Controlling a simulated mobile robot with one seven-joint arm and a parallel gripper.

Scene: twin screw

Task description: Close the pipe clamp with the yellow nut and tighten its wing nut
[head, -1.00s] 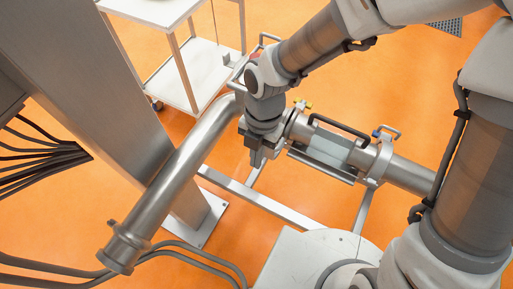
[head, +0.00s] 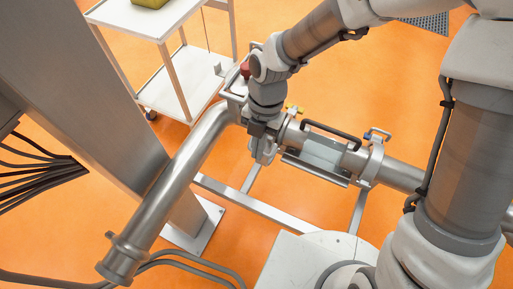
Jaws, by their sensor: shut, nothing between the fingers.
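The yellow wing nut (head: 293,109) sits at the top of a pipe clamp (head: 289,125) on the steel pipe, at the left end of the clear pipe section. My gripper (head: 263,158) points down just left of this clamp, beside the pipe. Its fingers look together, with nothing seen between them. My wrist hides part of the clamp's left side, so I cannot tell how far it is closed. A second clamp (head: 372,160) with a blue nut (head: 367,136) is at the right end of the section.
A red part (head: 245,69) shows behind my wrist. A bent steel pipe (head: 185,165) runs down to the lower left, near a thick metal column (head: 95,100). A white cart (head: 180,85) stands behind. Frame bars lie below.

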